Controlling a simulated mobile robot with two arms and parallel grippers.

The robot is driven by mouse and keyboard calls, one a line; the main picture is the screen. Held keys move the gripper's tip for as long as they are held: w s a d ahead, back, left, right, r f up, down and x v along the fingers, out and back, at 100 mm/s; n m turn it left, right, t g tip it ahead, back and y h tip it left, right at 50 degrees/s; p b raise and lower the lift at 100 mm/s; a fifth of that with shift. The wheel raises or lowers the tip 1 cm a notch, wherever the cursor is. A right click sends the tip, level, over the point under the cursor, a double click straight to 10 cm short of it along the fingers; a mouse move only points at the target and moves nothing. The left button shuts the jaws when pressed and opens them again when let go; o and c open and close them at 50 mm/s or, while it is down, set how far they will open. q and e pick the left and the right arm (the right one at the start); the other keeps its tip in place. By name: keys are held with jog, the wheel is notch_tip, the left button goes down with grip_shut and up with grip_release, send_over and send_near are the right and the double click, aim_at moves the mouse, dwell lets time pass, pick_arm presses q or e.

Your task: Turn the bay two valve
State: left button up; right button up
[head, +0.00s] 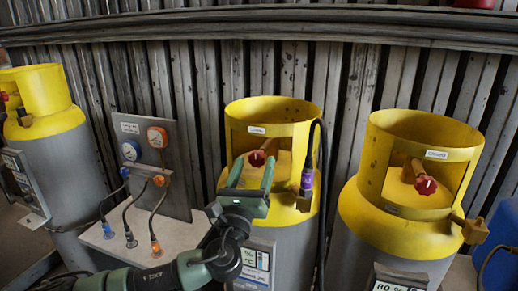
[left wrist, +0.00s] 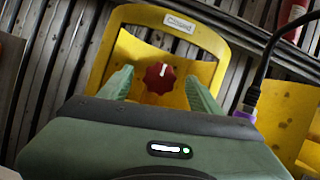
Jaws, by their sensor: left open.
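A red valve knob (head: 257,158) sits inside the cut-out yellow collar (head: 272,106) of the middle gas cylinder (head: 286,240). In the left wrist view the red knob (left wrist: 159,78) shows beyond and between the open fingertips (left wrist: 160,84), with nothing held. Contact is not visible. A second red knob (head: 425,185) is in the collar of the right cylinder (head: 392,250). My right gripper is not in view.
A purple connector (head: 307,176) with a black hose hangs at the middle collar's right side. A grey gauge panel (head: 152,165) with hoses stands to the left. Another yellow-topped cylinder (head: 75,165) is at far left. Slatted wall (head: 350,85) lies behind.

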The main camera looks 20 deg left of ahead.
aim_at(256, 160)
pick_arm(q)
jog(key=p+x, duration=0.1)
jog(key=x, duration=0.3)
jog(key=shift+w+r, duration=0.1)
jog(key=shift+r, duration=0.05)
jog(key=shift+w+p, duration=0.35)
jog(key=shift+w, duration=0.15)
jog(key=c, duration=1.4)
jog(key=shift+o, duration=0.2)
